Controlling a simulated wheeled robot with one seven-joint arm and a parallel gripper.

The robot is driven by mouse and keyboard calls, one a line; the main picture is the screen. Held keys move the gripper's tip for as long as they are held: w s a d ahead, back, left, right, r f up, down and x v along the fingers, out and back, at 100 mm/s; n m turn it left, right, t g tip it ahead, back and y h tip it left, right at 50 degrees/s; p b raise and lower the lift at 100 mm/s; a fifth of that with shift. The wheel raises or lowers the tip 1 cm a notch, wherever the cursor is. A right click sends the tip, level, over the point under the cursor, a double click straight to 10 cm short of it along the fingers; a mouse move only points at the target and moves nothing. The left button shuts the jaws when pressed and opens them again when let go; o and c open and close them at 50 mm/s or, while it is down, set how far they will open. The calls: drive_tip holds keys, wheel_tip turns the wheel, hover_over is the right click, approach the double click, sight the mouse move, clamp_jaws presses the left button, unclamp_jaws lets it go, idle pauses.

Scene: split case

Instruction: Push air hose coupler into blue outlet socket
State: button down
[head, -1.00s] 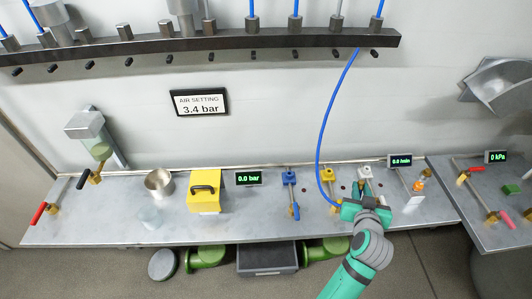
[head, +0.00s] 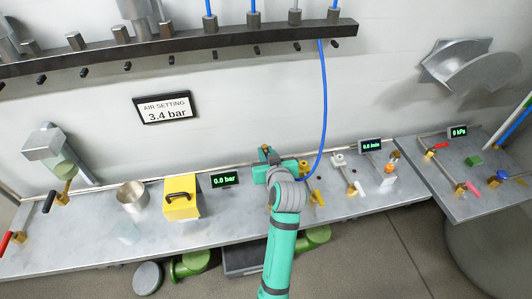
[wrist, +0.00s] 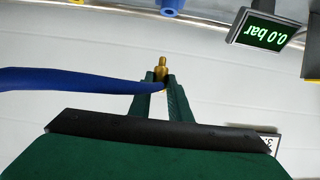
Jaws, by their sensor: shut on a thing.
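The brass air hose coupler (wrist: 162,66) is clamped between my gripper's fingers (wrist: 161,84) in the wrist view, its tip pointing out past them. The blue hose (wrist: 75,80) runs off to the left of the fingers. In the head view my gripper (head: 266,153) is over the back of the bench, with the hose (head: 323,110) curving down to its right. A blue fitting (wrist: 171,7), probably the blue outlet socket, shows at the top edge of the wrist view, apart from the coupler. In the head view my arm hides the blue socket.
A yellow outlet (head: 304,167) and a white one (head: 338,160) stand right of my gripper. The 0.0 bar display (head: 224,180) and yellow box (head: 182,197) are to its left. A dark rail (head: 180,50) crosses the wall above.

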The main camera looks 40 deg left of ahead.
drive_tip(key=shift+d, duration=0.1)
drive_tip(key=shift+f, duration=2.9)
drive_tip(key=shift+f, duration=1.35)
idle(0.5)
idle(0.6)
drive_tip(key=c, duration=1.6)
unclamp_jaws()
drive_tip(key=shift+o, duration=0.2)
drive_tip(key=v, duration=1)
drive_tip(key=shift+s+d+r, duration=0.1)
drive_tip(key=shift+s+d, duration=0.2)
